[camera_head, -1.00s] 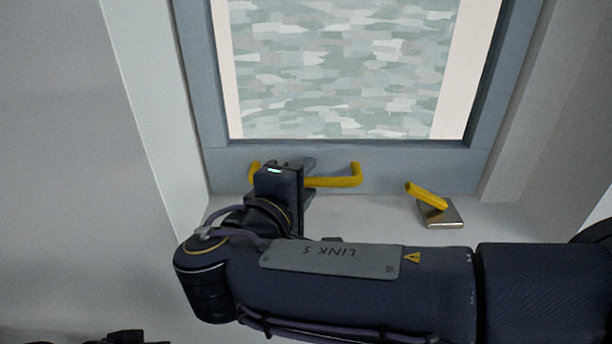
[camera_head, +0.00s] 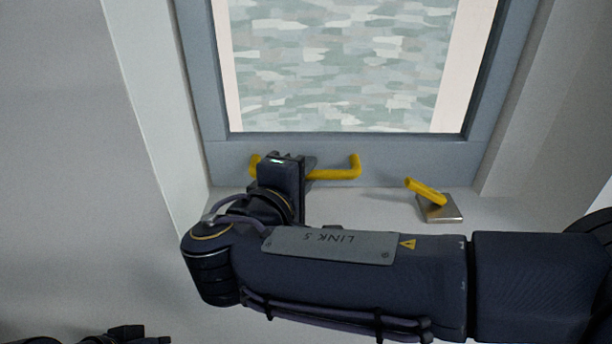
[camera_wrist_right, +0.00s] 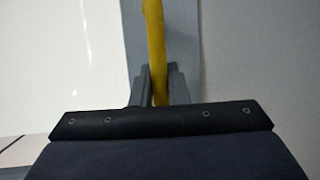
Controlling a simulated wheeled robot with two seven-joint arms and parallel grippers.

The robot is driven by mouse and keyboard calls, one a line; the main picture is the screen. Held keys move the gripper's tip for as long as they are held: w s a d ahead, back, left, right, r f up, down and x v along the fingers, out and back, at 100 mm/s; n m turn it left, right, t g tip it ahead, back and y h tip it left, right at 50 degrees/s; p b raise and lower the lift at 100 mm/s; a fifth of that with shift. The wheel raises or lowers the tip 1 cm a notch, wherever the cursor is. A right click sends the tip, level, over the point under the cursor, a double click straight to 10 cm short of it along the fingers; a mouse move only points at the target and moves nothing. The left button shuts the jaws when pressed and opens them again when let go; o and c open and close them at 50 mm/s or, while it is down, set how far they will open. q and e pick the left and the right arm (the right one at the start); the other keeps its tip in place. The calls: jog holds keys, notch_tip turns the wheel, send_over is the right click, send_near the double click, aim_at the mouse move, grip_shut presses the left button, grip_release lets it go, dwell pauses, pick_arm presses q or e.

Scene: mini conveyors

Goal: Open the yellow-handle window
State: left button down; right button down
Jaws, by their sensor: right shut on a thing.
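The window (camera_head: 340,60) has a grey-blue frame and a pane with a mottled green-grey view. A yellow bar handle (camera_head: 338,174) runs along its bottom rail. My right gripper (camera_head: 303,168) is shut on the left part of this handle. In the right wrist view the yellow handle (camera_wrist_right: 155,45) runs down between the two fingers of the gripper (camera_wrist_right: 160,85). My gripper's body hides part of the handle in the head view. A dark part of my left arm shows at the bottom left edge; its fingers cannot be made out.
A separate yellow lever (camera_head: 426,191) on a metal plate (camera_head: 440,211) sits on the sill, right of the handle. Pale walls (camera_head: 145,90) flank the window recess on both sides. My right forearm crosses in front of the sill from the right.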

aim_at(288, 144)
jog(key=w+t+b, duration=0.1)
jog(key=w+b, duration=0.1)
jog(key=w, duration=1.3)
jog(key=shift+w+r+m+t+h, duration=0.25)
jog(key=shift+r+m+t+h, duration=0.05)
jog(key=shift+r+t, duration=0.1)
jog(key=c, duration=1.4)
grip_release()
jog(key=shift+f, duration=0.1)
jog(key=b+v, duration=0.2)
jog(key=v, duration=0.6)
